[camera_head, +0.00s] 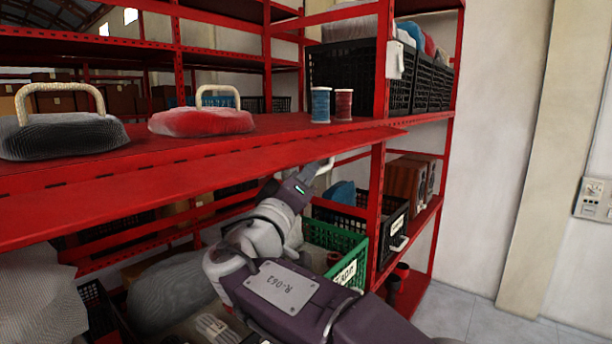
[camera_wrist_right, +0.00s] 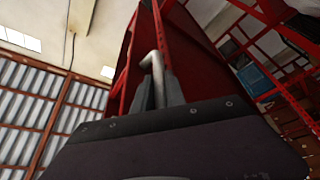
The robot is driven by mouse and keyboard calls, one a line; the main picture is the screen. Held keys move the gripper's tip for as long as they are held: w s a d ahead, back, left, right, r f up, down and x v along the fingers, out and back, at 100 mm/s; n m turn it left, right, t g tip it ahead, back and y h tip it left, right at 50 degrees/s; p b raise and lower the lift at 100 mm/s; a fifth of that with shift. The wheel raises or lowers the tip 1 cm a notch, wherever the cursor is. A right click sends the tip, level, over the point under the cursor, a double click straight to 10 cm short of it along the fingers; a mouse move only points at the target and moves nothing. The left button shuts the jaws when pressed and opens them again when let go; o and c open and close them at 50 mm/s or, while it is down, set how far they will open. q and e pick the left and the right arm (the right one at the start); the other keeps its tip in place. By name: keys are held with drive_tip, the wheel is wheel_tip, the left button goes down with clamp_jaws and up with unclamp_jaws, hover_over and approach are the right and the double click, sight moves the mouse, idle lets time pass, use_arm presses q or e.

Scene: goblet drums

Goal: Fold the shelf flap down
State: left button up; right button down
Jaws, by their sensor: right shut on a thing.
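The red shelf flap (camera_head: 190,180) runs along the front of the shelf in the head view. It juts out toward me, roughly level with the shelf board or slightly sloped. My right gripper (camera_head: 312,178) is under the flap, near its right end. In the right wrist view, my right gripper (camera_wrist_right: 160,92) is shut on a pale bent handle (camera_wrist_right: 153,62), with the red panel (camera_wrist_right: 122,75) close beside it. In the head view, the flap hides part of the grip. My left gripper is not in view.
On the shelf above stand a dark bundle (camera_head: 65,137) and a red bundle (camera_head: 200,122) with pale handles, and blue (camera_head: 320,105) and red (camera_head: 343,105) spools. Below are a green crate (camera_head: 338,240) and a black crate (camera_head: 392,232). A red post (camera_head: 376,210) stands right of my gripper.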

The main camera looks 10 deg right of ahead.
drive_tip(key=shift+f, duration=0.2)
idle(0.5)
drive_tip(key=shift+s+r+n, duration=0.1)
drive_tip(key=shift+n, duration=0.3)
drive_tip(key=shift+d+r+n+y, duration=0.1)
drive_tip(key=shift+r+n+y, duration=0.15)
drive_tip(key=shift+n+y, duration=0.15)
drive_tip(key=shift+s+d+r+n+y, duration=0.25)
drive_tip(key=shift+r+n, duration=0.25)
drive_tip(key=shift+n, duration=0.3)
drive_tip(key=shift+s+d+r+n+y, duration=0.15)
drive_tip(key=shift+s+r+n+y, duration=0.3)
drive_tip(key=shift+n, duration=0.35)
drive_tip(key=shift+w, duration=0.15)
